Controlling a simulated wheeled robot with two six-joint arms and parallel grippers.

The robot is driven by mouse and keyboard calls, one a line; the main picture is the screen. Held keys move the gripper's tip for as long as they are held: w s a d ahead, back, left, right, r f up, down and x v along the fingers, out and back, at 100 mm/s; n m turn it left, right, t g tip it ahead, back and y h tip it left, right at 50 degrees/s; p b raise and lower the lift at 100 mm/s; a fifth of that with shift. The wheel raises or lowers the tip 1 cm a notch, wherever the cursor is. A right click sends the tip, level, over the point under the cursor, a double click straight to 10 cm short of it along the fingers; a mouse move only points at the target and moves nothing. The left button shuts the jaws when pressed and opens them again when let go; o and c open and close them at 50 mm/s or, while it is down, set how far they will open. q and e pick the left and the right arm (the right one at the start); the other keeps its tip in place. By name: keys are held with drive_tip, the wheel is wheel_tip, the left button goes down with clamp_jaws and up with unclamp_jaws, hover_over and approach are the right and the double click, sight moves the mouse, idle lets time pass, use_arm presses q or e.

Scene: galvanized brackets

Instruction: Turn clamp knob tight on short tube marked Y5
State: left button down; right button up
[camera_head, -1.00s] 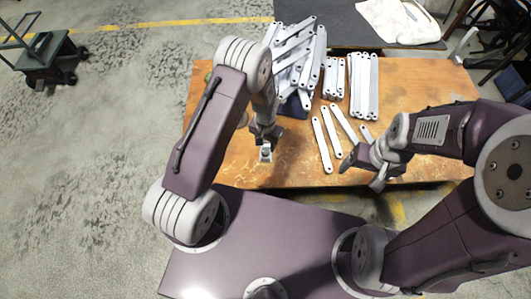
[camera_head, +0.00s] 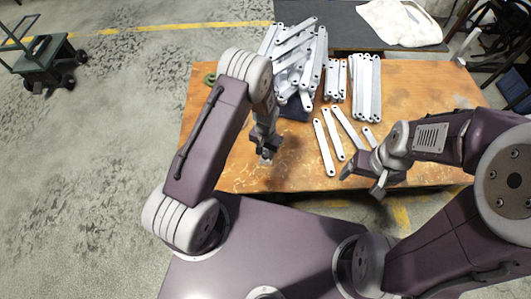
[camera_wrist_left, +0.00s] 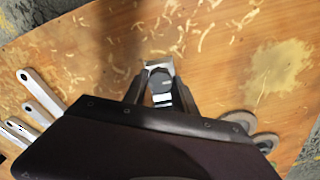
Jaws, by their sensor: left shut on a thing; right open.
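My left gripper (camera_head: 267,152) is low over the front left of the wooden table. In the left wrist view its fingers (camera_wrist_left: 161,95) are closed on a small grey metal piece (camera_wrist_left: 160,70), with a pale squarish end and a dark centre. I cannot tell whether this is the clamp knob or part of the short tube. No Y5 mark can be read. My right gripper (camera_head: 362,180) is open and empty near the table's front edge, right of the loose brackets.
A heap of galvanized brackets (camera_head: 298,55) covers a dark blue bin (camera_head: 292,110). Rows of brackets (camera_head: 367,85) lie right of it, and several loose brackets (camera_head: 324,147) nearer. Grey round pieces (camera_wrist_left: 240,120) show beside the left gripper. The table's right side (camera_head: 430,85) is clear.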

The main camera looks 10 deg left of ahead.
use_arm(q)
drive_tip(key=m+p, duration=0.1)
drive_tip(key=m, duration=0.3)
drive_tip(key=shift+r+m, duration=0.15)
drive_tip(key=shift+m, duration=0.15)
drive_tip(key=m, duration=0.4)
drive_tip(key=shift+m+p, duration=0.3)
drive_tip(key=m, duration=0.9)
drive_tip(key=shift+p, duration=0.4)
drive_tip(key=c, duration=1.1)
unclamp_jaws()
